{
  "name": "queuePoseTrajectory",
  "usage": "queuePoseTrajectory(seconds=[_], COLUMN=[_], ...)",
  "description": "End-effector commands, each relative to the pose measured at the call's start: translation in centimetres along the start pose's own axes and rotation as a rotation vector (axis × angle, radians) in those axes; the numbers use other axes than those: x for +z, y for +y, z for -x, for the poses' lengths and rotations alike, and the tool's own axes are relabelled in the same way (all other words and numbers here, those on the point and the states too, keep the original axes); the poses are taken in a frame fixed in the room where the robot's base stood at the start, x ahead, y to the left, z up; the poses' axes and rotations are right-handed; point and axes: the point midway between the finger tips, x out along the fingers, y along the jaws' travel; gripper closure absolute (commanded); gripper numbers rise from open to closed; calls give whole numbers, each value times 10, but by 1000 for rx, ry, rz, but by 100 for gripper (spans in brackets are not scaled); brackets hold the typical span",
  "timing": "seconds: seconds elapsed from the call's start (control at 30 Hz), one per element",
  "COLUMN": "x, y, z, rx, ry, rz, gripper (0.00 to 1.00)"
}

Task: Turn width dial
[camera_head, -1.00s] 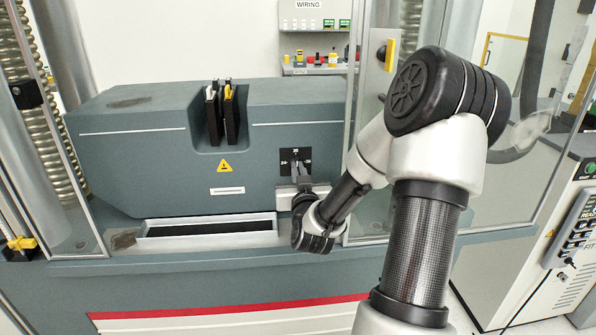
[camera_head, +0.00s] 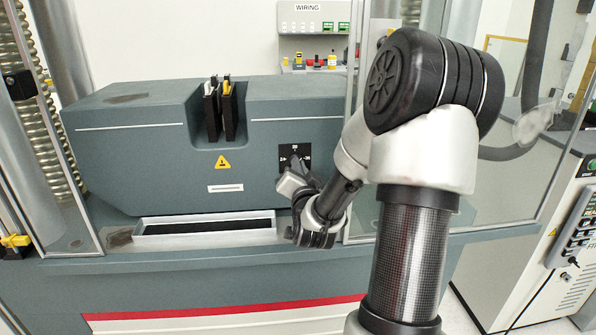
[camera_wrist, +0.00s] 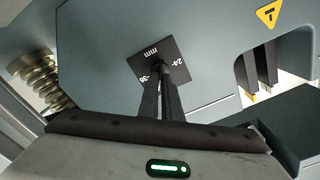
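The width dial (camera_head: 294,155) is a small black square plate with white marks on the right part of the grey machine's front face. My gripper (camera_wrist: 158,68) reaches to the middle of the plate. Its two dark fingers are close together there, apparently shut on the dial's knob, which they hide. In the head view my gripper (camera_head: 293,166) is rolled to a slant in front of the dial's lower part.
The grey machine (camera_head: 130,165) has a slot with black-and-yellow jaws (camera_head: 221,108) left of the dial. A shallow tray (camera_head: 165,228) lies below. A clear guard panel (camera_head: 361,120) stands close on the right, beside my arm.

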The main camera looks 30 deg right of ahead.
Motion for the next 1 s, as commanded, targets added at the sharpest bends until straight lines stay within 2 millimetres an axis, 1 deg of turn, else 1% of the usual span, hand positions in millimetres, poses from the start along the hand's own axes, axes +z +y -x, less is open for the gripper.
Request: queuePoseTrajectory(seconds=[0.6,0.8,1.0], x=[3,3,3], y=[3,4,4], z=[0,0,0], rx=[0,1,1], ry=[-2,-2,-3], rz=[-579,-740,-859], gripper=[100,100,100])
